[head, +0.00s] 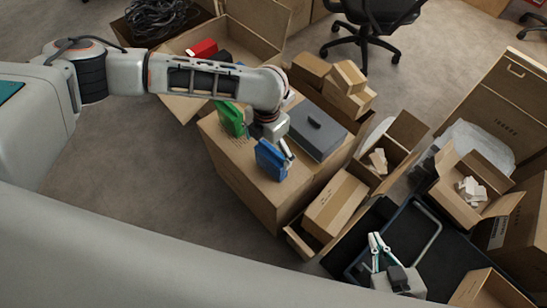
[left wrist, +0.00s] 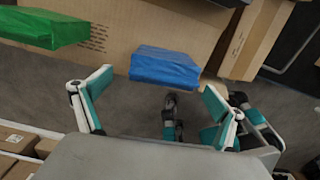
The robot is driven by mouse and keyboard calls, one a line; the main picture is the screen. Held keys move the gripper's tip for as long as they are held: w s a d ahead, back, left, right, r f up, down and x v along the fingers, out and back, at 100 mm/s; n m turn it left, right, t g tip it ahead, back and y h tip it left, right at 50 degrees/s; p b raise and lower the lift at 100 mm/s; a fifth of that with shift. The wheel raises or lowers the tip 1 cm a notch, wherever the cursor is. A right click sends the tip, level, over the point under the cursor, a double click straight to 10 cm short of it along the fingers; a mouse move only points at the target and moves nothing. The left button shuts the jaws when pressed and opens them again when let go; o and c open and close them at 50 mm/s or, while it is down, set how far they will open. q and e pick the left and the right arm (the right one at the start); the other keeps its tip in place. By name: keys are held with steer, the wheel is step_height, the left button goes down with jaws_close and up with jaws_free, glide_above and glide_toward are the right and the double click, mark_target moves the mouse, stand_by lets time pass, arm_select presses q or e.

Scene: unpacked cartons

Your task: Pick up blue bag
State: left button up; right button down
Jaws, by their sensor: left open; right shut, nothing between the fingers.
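The blue bag (head: 270,160) stands upright at the near edge of a closed brown carton (head: 238,183) in the head view. In the left wrist view the blue bag (left wrist: 165,68) lies just beyond and between the spread fingertips. My left gripper (head: 286,148) is close beside the bag in the head view, with its far finger hidden. The left wrist view shows this gripper (left wrist: 158,86) open and empty. My right gripper (head: 377,243) is shut and empty at the lower right, well away from the bag.
A green bag (head: 230,118) stands on the same carton, near a grey case (head: 317,130). A red item (head: 203,49) lies in an open carton behind. Open cartons and a dark cart (head: 455,262) crowd the right. Bare floor (head: 120,165) is free at left.

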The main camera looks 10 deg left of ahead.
arm_select(q)
step_height(320, 180, down, 2)
steer(key=shift+s+f, duration=0.1)
steer(key=f, duration=0.1)
steer(key=f+b, duration=0.1)
steer(key=f, duration=0.1)
steer(key=f+b, duration=0.1)
steer(key=f, duration=0.1)
steer(key=shift+w+d, duration=0.3)
steer(key=shift+d, duration=0.1)
steer(key=shift+r, duration=0.15)
steer(key=c, duration=1.2)
